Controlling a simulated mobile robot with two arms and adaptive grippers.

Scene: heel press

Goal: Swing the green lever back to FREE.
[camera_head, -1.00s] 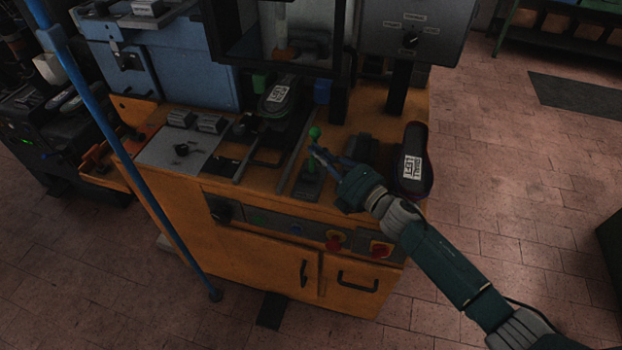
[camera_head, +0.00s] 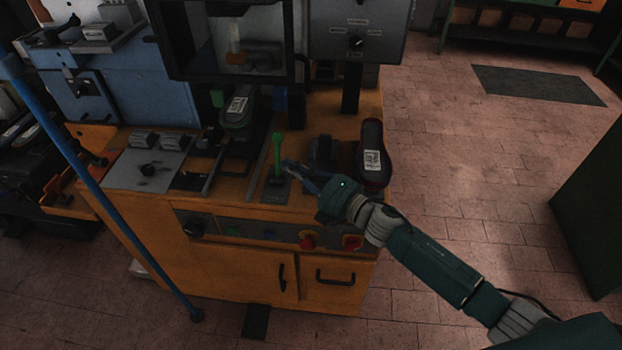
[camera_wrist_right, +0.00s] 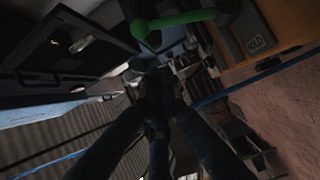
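The green lever (camera_head: 278,156) stands nearly upright from a small grey base plate (camera_head: 274,190) on the orange bench top. It also crosses the top of the right wrist view (camera_wrist_right: 178,21), with its round knob at the left end. My right gripper (camera_head: 288,167) is just right of the lever, its thin dark fingers pointing at the stem. In the right wrist view its fingers (camera_wrist_right: 160,85) come close together below the lever, with no object clearly between them. Contact with the lever and the finger gap cannot be told. No FREE marking is legible. My left gripper is not in view.
A black shoe (camera_head: 371,150) with a white label stands right of the lever. A dark block (camera_head: 322,152) is between them. Another labelled shoe form (camera_head: 237,110) sits in the press at left. A grey control box (camera_head: 357,30) stands behind. Open floor lies to the right.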

